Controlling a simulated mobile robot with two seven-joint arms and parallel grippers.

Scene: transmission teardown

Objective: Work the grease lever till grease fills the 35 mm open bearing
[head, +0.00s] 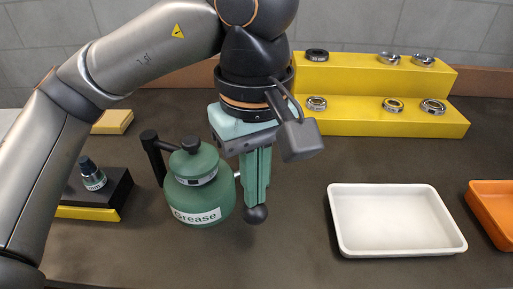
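A green grease pot (190,195) labelled "Grease" stands left of centre, with a black knob on top and a black bar at its left. A black ball knob (256,214) shows at its right, just below my fingertips; the lever it may belong to is mostly hidden. My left gripper (257,198) points down beside the pot, its teal fingers close together with their tips at the ball. Touch cannot be told. Several bearings, such as this one (433,106), sit on a yellow stepped rack (350,122); I cannot tell sizes. My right gripper is not in view.
A white tray (397,252) lies empty at the right, with an orange tray (490,235) beyond it. At the left, a small dark-topped part (92,177) stands on a black block (112,196). The dark table between pot and white tray is clear.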

